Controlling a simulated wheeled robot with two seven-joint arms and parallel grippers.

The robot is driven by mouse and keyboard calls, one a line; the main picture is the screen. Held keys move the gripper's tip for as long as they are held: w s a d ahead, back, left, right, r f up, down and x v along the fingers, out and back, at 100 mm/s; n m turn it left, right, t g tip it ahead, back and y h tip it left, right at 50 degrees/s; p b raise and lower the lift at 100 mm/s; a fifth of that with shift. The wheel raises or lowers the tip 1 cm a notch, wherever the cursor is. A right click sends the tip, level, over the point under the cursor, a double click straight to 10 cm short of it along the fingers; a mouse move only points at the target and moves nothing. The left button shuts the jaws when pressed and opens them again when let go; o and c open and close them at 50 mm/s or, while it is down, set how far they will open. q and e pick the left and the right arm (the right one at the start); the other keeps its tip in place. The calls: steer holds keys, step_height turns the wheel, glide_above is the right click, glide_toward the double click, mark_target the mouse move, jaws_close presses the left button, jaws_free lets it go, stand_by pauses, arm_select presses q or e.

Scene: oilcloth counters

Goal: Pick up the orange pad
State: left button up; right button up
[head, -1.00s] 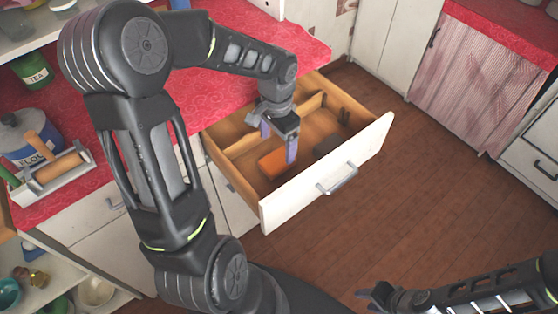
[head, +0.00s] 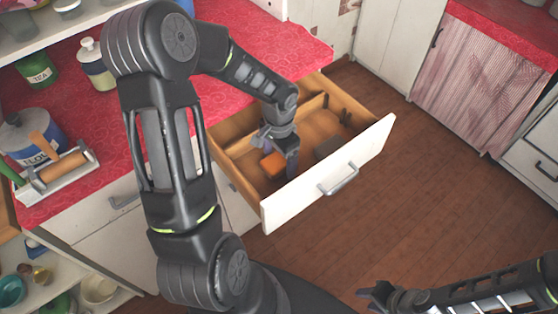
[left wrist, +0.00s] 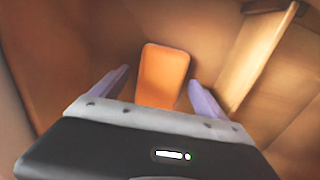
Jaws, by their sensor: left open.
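The orange pad (head: 273,164) lies in the open wooden drawer (head: 319,175), in its near-left compartment. In the left wrist view the orange pad (left wrist: 162,75) shows between the two purple fingers, its lower end hidden by the gripper body. My left gripper (head: 278,165) reaches down into the drawer over the pad. In the left wrist view my left gripper (left wrist: 158,88) is open, with a finger on each side and gaps to the pad. My right gripper (head: 375,296) is low at the bottom right, away from the drawer; its jaws are too small to judge.
Wooden dividers and the white drawer front (head: 330,174) bound the space. The red counter (head: 110,130) holds a rolling pin (head: 62,167) and canisters. The brown floor (head: 400,190) is clear.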

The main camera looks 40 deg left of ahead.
mark_target(279, 160)
arm_select(q)
steer(key=shift+f, duration=0.45)
steer(key=c, duration=1.4)
steer(key=shift+r, duration=0.15)
steer(key=shift+c, duration=0.2)
step_height(279, 160, up, 10)
steer(key=shift+f, duration=0.1)
stand_by(0.3)
